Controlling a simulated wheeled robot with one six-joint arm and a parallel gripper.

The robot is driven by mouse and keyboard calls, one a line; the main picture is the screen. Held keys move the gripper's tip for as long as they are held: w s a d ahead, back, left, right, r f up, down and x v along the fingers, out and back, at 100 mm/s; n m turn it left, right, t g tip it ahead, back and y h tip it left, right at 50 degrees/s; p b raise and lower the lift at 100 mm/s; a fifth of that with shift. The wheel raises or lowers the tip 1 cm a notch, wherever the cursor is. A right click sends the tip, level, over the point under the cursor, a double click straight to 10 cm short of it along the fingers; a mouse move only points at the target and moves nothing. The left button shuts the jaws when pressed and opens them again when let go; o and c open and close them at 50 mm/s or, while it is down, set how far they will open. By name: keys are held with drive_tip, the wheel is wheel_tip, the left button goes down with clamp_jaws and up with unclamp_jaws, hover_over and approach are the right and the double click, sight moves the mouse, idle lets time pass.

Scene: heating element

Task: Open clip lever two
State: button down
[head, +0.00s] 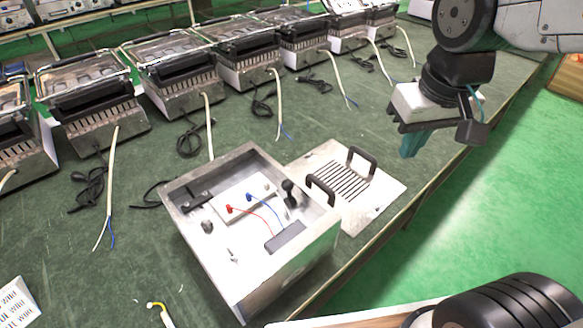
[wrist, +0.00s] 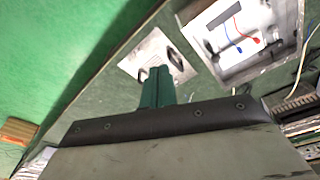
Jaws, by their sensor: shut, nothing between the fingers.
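An open metal box (head: 208,268) stands on the green table and holds a white block (head: 238,202). A red clip (head: 229,209) and a blue clip (head: 249,197) sit on the block, with a red and a blue wire running from them. I cannot tell which part is clip lever two or how its lever stands. My gripper (head: 410,146) is above the table's right edge, to the right of the box and apart from it. Its teal fingers are shut and empty. In the wrist view my gripper (wrist: 157,72) shows below the box (wrist: 278,72), with the blue clip (wrist: 238,42) visible.
A metal cover plate (head: 383,190) with slots and two black handles lies right of the box. Several grill-like appliances (head: 95,110) with loose cables line the back of the table. A yellow-tipped cable (head: 156,306) lies at the front.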

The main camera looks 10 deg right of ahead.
drive_tip(key=w+a+f+n, duration=0.2)
drive_tip(key=w+a+f, duration=0.3)
drive_tip(key=w+a, duration=0.5)
drive_tip(key=n+t+y, duration=0.1)
hover_over(289, 190)
drive_tip(key=w+a, duration=0.2)
drive_tip(key=w, duration=0.3)
wheel_tip(289, 190, down, 9)
drive_tip(key=x, duration=1)
drive_tip(key=shift+s, duration=0.1)
drive_tip(key=shift+s+d+r, duration=0.1)
drive_tip(key=shift+s+d, duration=0.15)
drive_tip(key=shift+s, duration=0.3)
drive_tip(key=shift+s+d+r, duration=0.1)
drive_tip(key=shift+s+d, duration=0.2)
drive_tip(key=shift+s, duration=0.25)
drive_tip(key=shift+s+d, duration=0.3)
drive_tip(key=shift+s, duration=0.4)
